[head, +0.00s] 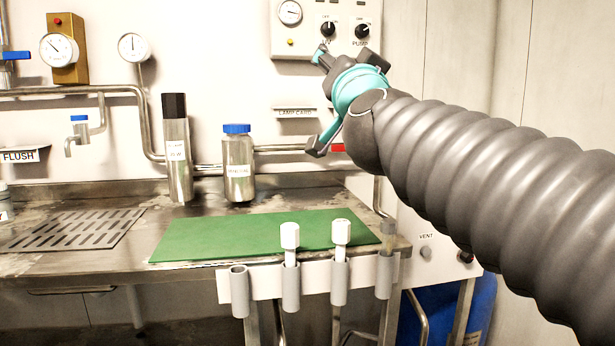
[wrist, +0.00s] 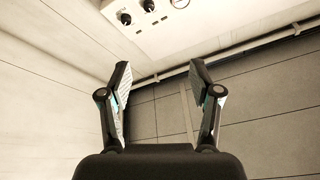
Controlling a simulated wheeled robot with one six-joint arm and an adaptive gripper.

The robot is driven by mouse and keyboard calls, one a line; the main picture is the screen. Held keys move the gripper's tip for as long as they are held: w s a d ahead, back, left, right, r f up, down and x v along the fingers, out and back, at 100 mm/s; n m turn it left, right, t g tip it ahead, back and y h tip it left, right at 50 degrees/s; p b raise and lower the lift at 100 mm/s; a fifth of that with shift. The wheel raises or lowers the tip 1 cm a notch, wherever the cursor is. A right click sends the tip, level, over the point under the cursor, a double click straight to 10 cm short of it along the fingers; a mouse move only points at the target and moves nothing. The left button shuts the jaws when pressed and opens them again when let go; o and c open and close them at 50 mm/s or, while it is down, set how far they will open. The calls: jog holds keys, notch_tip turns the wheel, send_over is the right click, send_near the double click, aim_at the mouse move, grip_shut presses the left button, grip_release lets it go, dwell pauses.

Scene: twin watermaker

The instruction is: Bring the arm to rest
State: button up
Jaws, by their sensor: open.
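My arm reaches in from the right side of the head view, under a dark ribbed sleeve. My gripper (head: 318,102) is at its end, in front of the wall below the control box. In the wrist view my gripper (wrist: 162,85) has its two fingers spread wide apart, with nothing between them. The fingers point toward the wall and ceiling area. In the head view the gripper is above the back right of the bench and appears to touch nothing.
A control box (head: 290,42) with gauge and knobs is behind the gripper. A steel bench (head: 110,189) bears a green mat (head: 245,236), a dark-capped cylinder (head: 177,155) and a blue-capped bottle (head: 239,172). A front rack (head: 265,282) holds white-capped tubes. Pipes (head: 95,91) run along the wall.

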jog(key=s+d+f+n+g+y, duration=0.1)
jog(key=s+f+n+g, duration=0.25)
jog(key=f, duration=0.95)
jog(key=s+d+f+n+g+y, duration=0.1)
jog(key=s+f+n+g, duration=0.3)
jog(key=f, duration=1)
jog(key=s+d+f+m+g+h, duration=0.1)
jog(key=s+d+f+g, duration=0.1)
jog(key=f, duration=0.5)
jog(key=s+d+f+m+g+h, duration=0.1)
jog(key=s+d+f+g, duration=0.2)
jog(key=s+f, duration=0.4)
jog(key=s+d+f+m+g+h, duration=0.1)
jog(key=s+d+f+g+h, duration=0.1)
jog(key=f, duration=0.5)
jog(key=s+d+g, duration=0.1)
jog(key=s+g, duration=0.1)
jog(key=s, duration=0.1)
jog(key=shift+s+d+f, duration=0.2)
jog(key=shift+d+f, duration=0.05)
jog(key=shift+c, duration=0.2)
